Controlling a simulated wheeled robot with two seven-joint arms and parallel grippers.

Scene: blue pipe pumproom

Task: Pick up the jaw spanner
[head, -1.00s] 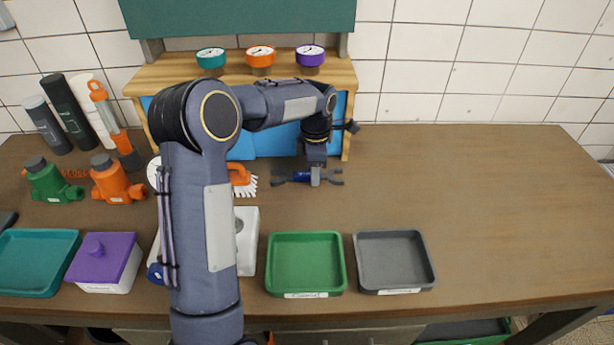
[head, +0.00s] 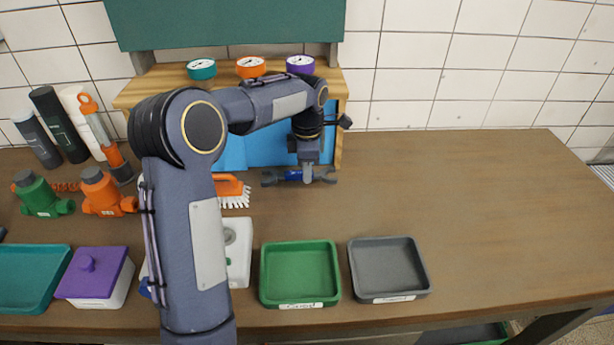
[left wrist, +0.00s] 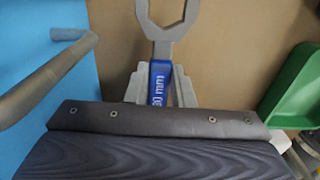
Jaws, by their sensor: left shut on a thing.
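The jaw spanner (head: 272,178) is grey with a blue middle and has an open jaw at each end in the head view. It is level above the bench, near the front of the blue-backed wooden rack. My left gripper (head: 307,177) is shut on it. In the left wrist view the two grey fingers (left wrist: 158,88) flank the spanner's blue handle (left wrist: 158,80), marked "30 mm", and one large grey jaw (left wrist: 165,20) points away from the gripper. The fingers cover part of the handle. My right gripper is not in view.
A green tray (head: 330,290) and a grey tray (head: 424,285) stand at the bench front. An orange brush (head: 230,187) lies left of the spanner. The wooden rack (head: 160,88) with gauges stands behind. The bench's right side (head: 480,200) is clear.

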